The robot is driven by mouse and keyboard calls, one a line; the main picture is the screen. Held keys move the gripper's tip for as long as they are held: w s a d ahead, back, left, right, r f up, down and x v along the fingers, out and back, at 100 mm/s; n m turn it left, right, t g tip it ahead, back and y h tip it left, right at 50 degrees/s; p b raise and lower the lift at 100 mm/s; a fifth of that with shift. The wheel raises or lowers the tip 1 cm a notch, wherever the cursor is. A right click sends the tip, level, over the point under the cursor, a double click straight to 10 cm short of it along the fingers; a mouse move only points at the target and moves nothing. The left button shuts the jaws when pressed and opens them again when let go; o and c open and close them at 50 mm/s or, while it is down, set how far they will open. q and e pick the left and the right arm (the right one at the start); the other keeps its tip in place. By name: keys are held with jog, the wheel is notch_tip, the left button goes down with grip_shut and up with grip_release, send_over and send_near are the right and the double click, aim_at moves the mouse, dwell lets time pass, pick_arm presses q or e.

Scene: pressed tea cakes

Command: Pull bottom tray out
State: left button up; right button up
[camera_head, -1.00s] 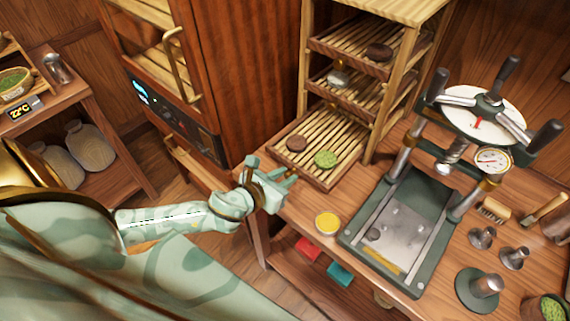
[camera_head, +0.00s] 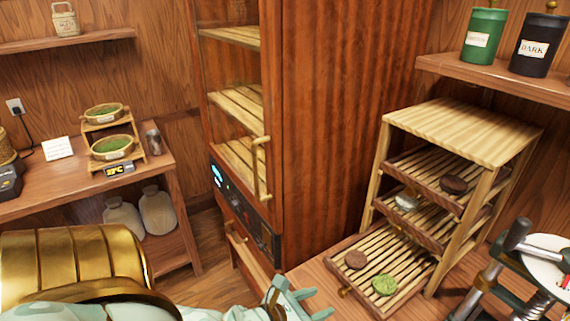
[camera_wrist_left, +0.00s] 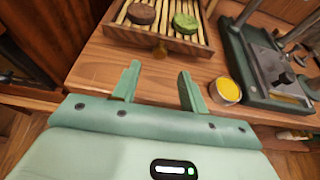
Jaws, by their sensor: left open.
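The wooden rack (camera_head: 465,130) holds several slatted trays. The bottom tray (camera_head: 400,248) sticks out well past the trays above it. A brown tea cake (camera_head: 356,260) and a green tea cake (camera_head: 384,285) lie on it. Its small front knob (camera_head: 343,291) shows too. My left gripper (camera_head: 308,301) is open and empty in front of the tray, low in the head view. In the left wrist view the tray (camera_wrist_left: 168,33) and its knob (camera_wrist_left: 160,52) lie just beyond the open fingers (camera_wrist_left: 158,76), apart from them. My right gripper is not in view.
A tall wooden cabinet (camera_head: 345,120) stands left of the rack. The press (camera_head: 490,285) stands to the right. In the left wrist view a yellow-topped tin (camera_wrist_left: 225,90) sits right of the fingers. Bare counter (camera_wrist_left: 100,68) lies left of them.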

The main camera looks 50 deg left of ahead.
pick_arm(q)
jog(key=v, duration=0.9)
jog(key=shift+p, duration=0.4)
jog(key=shift+w+f, duration=0.1)
jog(key=shift+f, duration=0.05)
